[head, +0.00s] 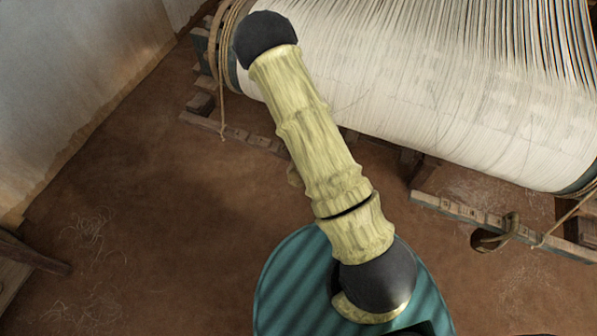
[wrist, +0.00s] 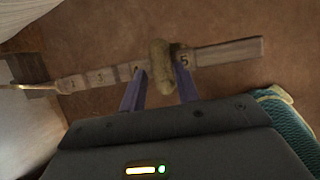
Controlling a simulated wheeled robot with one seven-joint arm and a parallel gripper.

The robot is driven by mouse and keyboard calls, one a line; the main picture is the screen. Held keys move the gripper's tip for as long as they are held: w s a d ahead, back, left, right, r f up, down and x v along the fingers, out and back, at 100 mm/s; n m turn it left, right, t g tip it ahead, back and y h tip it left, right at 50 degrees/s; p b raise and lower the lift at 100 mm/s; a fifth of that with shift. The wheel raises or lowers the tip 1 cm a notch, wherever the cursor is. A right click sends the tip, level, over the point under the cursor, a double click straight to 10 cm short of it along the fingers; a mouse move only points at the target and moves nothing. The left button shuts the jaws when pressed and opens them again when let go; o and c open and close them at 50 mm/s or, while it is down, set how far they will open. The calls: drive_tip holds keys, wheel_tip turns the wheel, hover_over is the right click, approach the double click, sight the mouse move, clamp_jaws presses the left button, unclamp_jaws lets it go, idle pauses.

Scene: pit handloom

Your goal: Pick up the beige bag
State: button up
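The beige bag (wrist: 160,66) is a small, lumpy, upright-looking shape in the upper middle of the wrist view. It stands in front of a wooden bar marked with numbers. My gripper (wrist: 160,80) has its two purple fingers apart, one to each side of the bag in the picture. I cannot tell whether the bag is between the fingertips or just beyond them; no firm grip shows.
The loom's large roll of white warp threads (head: 430,90) fills the upper right of the head view. Wooden rails (head: 480,215) lie below it, with a rope and a ring-like piece. The brown earth floor (head: 150,220) at left is largely clear, beside a pale wall (head: 70,80).

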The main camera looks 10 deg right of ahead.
drive_tip(key=shift+a, duration=0.15)
drive_tip(key=shift+f, duration=0.15)
drive_tip(key=shift+a+p+x, duration=0.2)
drive_tip(key=shift+p+x, duration=0.1)
drive_tip(key=shift+x, duration=2.1)
drive_tip(key=shift+d, duration=0.1)
clamp_jaws()
drive_tip(key=shift+w, duration=0.1)
